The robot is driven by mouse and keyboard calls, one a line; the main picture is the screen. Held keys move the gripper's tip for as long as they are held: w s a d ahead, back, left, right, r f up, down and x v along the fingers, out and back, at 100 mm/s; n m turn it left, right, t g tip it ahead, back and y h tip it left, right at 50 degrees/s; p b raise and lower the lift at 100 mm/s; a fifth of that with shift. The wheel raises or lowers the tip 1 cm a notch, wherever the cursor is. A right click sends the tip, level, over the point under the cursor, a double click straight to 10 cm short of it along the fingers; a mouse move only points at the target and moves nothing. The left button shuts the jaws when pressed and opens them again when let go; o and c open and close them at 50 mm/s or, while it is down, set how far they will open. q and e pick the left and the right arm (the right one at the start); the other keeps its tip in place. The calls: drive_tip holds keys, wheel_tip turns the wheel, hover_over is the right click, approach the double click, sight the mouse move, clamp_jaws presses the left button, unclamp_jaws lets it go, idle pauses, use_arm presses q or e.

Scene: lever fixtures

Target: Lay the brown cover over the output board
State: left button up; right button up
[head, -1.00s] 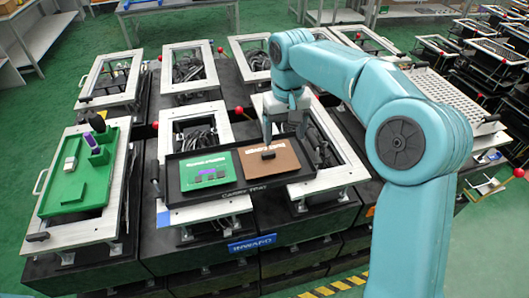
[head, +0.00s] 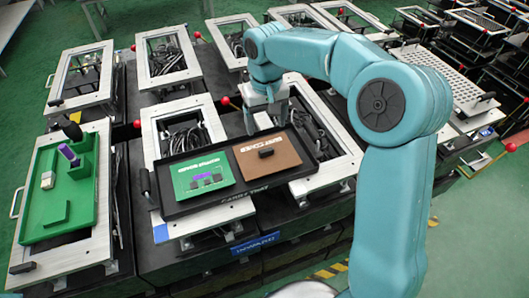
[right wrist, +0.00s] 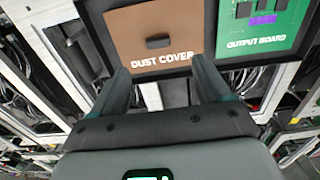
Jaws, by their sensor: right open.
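The brown dust cover (head: 268,155) lies flat in the right part of a black tray (head: 183,211), with a small dark handle block on top. The green output board (head: 203,176) lies beside it in the left part, bearing dark parts and a purple part. In the right wrist view the brown cover (right wrist: 150,42) and the green board (right wrist: 262,32) sit side by side. My right gripper (head: 262,122) is over the tray's back edge behind the cover. It is open and empty, with its fingers (right wrist: 160,85) apart and short of the handle block. My left gripper is not seen.
A green fixture (head: 70,185) with a purple block and a dark knob stands on a frame at the left. Several metal frames with cables surround the tray. Red ball-ended levers (head: 225,101) stick up among them. A white perforated plate (head: 435,80) is at the right.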

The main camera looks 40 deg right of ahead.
hover_over(267, 149)
wheel_tip(267, 149, down, 6)
drive_tip(key=shift+w+r, duration=0.15)
drive_tip(key=shift+r, duration=0.1)
drive_tip(key=shift+s+a+f+p, duration=0.25)
drive_tip(key=shift+s+a+p, duration=0.05)
drive_tip(key=shift+s+p, duration=0.05)
drive_tip(key=f, duration=0.3)
drive_tip(key=f+p, duration=0.1)
drive_tip(key=shift+w+d+f, duration=0.15)
drive_tip(key=shift+w+d, duration=0.1)
drive_tip(key=shift+d, duration=0.05)
drive_tip(key=shift+f, duration=0.35)
drive_tip(key=shift+s+a, duration=0.2)
drive_tip(key=shift+w+d, duration=0.15)
drive_tip(key=shift+w, duration=0.05)
drive_tip(key=c, duration=1.1)
drive_tip(key=shift+s, duration=0.1)
drive_tip(key=shift+c, duration=0.5)
drive_tip(key=shift+r, duration=0.15)
